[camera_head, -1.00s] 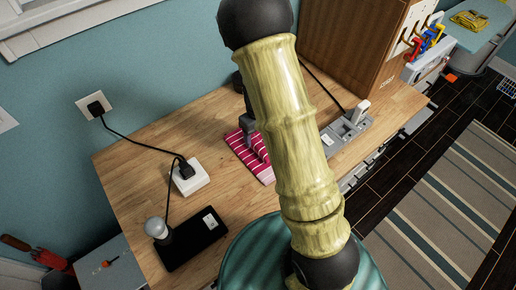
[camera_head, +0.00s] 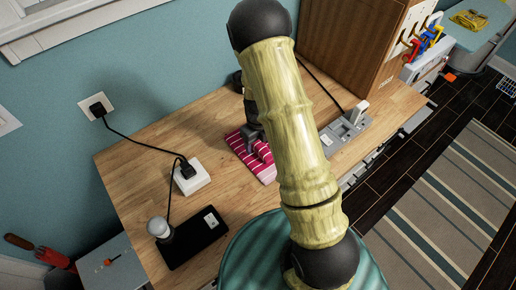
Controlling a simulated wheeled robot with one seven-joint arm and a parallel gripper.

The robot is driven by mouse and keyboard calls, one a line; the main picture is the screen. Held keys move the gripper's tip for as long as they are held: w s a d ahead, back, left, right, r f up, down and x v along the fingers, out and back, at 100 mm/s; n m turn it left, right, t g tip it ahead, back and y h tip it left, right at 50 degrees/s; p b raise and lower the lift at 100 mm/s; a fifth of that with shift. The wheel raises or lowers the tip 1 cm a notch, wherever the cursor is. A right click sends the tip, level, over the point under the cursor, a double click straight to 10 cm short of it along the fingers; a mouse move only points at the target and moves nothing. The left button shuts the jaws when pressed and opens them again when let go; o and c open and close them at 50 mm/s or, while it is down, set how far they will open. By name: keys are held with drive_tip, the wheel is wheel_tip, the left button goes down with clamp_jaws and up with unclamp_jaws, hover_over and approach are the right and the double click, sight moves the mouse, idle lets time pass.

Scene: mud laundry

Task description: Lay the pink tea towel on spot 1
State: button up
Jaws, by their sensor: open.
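The pink tea towel (camera_head: 240,144), with white stripes, lies on the wooden worktop (camera_head: 140,180) near its middle. Part of it looks raised or bunched beside my gripper, and its right side is hidden behind my arm. My gripper (camera_head: 254,143) is dark and points down at the towel, open. My arm hides much of it, and I cannot tell whether its fingers touch the cloth. No marking that I can read as spot 1 shows.
A white socket box (camera_head: 191,178) with a plug and cable, a black pad (camera_head: 194,239) and a bulb (camera_head: 158,227) stand left. A grey device (camera_head: 345,133) stands right of my arm, before a wooden cabinet (camera_head: 350,40). Bare worktop lies left of the towel.

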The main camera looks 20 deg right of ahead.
sight(258, 143)
drive_tip(key=c, duration=1.2)
wheel_tip(258, 143, up, 10)
drive_tip(key=b, duration=0.1)
idle(0.7)
